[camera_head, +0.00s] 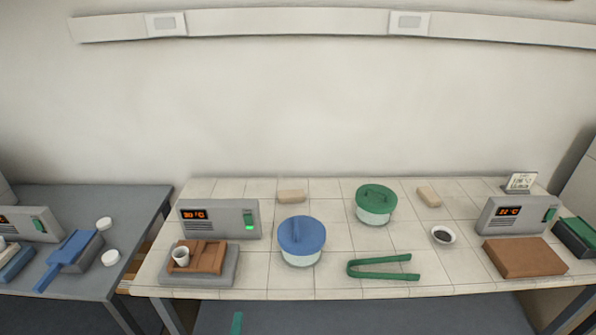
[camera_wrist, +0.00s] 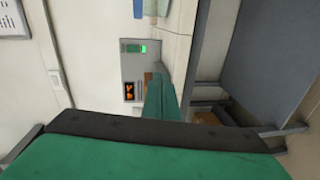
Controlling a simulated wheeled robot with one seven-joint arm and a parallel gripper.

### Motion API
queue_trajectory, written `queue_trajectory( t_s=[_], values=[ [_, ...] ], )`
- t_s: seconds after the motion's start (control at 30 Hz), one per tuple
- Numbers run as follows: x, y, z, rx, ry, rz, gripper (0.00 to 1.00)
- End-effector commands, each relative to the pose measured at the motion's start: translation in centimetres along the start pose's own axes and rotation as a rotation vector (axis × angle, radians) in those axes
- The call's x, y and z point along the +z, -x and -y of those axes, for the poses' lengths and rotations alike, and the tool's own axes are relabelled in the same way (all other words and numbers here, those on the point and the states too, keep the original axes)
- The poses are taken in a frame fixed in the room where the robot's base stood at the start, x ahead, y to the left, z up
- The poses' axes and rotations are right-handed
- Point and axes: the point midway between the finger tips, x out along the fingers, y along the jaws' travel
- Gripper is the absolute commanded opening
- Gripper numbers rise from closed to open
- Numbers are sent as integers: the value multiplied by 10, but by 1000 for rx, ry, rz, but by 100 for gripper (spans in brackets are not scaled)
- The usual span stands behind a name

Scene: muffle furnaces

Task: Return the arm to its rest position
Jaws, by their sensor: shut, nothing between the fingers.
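My gripper (camera_wrist: 162,98) shows in the wrist view as green parts, with a large green and dark piece of it filling the bottom of the picture. It is shut and holds nothing. In the head view only a small green piece (camera_head: 237,323), which seems to be its tip, shows at the bottom edge, below the front of the tiled table (camera_head: 225,293). The rest of my arm is out of the head view. A grey furnace controller (camera_head: 220,219) with a lit green light stands on the table; it also shows turned sideways in the wrist view (camera_wrist: 130,62).
On the table are a blue-lidded pot (camera_head: 300,238), a green-lidded pot (camera_head: 376,203), green tongs (camera_head: 380,268), a small dark-filled dish (camera_head: 443,235), a white cup (camera_head: 181,256) on a brown block, and a brown slab (camera_head: 523,257). A grey table (camera_head: 80,290) stands left.

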Motion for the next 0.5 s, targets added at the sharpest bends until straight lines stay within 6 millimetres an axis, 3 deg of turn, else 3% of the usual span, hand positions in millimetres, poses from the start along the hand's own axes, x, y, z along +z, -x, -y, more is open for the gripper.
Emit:
queue_trajectory(
  t_s=[0.37,0.5],
  values=[
    [28,48,42,-76,-214,-38,0],
    [46,82,60,-114,-362,-46,0]
  ],
)
